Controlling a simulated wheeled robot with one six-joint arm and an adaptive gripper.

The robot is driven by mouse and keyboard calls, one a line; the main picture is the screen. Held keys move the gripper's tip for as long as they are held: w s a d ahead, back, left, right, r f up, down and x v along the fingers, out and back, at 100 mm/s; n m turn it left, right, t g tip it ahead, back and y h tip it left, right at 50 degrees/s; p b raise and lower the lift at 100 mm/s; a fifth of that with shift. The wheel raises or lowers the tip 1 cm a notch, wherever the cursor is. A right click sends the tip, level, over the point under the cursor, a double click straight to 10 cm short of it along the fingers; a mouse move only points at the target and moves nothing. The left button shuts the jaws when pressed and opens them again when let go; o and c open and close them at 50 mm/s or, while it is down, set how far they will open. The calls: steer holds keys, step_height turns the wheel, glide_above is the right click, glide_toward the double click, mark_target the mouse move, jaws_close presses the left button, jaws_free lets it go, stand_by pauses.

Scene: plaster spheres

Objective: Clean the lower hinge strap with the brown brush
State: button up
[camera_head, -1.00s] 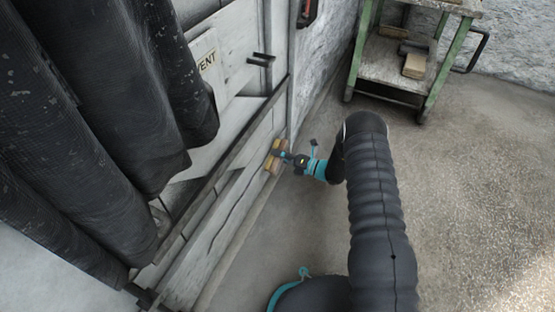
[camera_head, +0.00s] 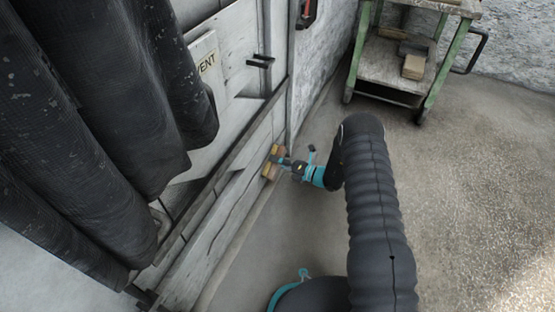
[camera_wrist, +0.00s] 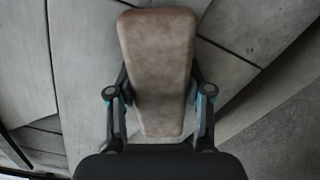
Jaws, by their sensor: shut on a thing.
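My gripper (camera_head: 283,163) is low down at the white plank door (camera_head: 235,150), shut on the brown brush (camera_head: 270,165). In the wrist view the brush (camera_wrist: 157,65) shows its brown back, upright between the two dark fingers (camera_wrist: 160,90). Its bristle side is hidden. The brush is close to the lower part of the door, but I cannot tell whether it touches. A long dark strip (camera_head: 228,147) runs slantwise across the door above the brush. I cannot tell for sure which part is the lower hinge strap.
Dark hanging cloth (camera_head: 110,110) covers the left side, in front of the door. A sign (camera_head: 205,65) and a dark handle (camera_head: 260,61) are on the door. A green-framed cart (camera_head: 395,65) with several items stands at the back right. The floor (camera_head: 470,190) at right is clear.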

steer(key=shift+s+a+f, duration=0.15)
steer(key=shift+s+f, duration=0.05)
steer(key=shift+s, duration=0.2)
steer(key=shift+s+a+f, duration=0.15)
steer(key=shift+s+f, duration=0.05)
steer(key=shift+s, duration=0.2)
steer(key=shift+w, duration=0.1)
steer(key=shift+w+d+r, duration=0.25)
steer(key=shift+w+r, duration=0.05)
steer(key=shift+w, duration=0.3)
steer(key=shift+w+d+r, duration=0.2)
steer(key=shift+w+r, duration=0.15)
steer(key=shift+w, duration=0.25)
steer(key=shift+w+d+r, duration=0.25)
steer(key=shift+w+r, duration=0.05)
steer(key=shift+w, duration=0.3)
steer(key=shift+s, duration=0.15)
steer(key=shift+s+d+f, duration=0.15)
steer(key=shift+s+f, duration=0.1)
steer(key=shift+s, duration=0.3)
steer(key=shift+s+d+f, duration=0.15)
steer(key=shift+s+f, duration=0.05)
steer(key=shift+s, duration=0.3)
steer(key=shift+v, duration=1.25)
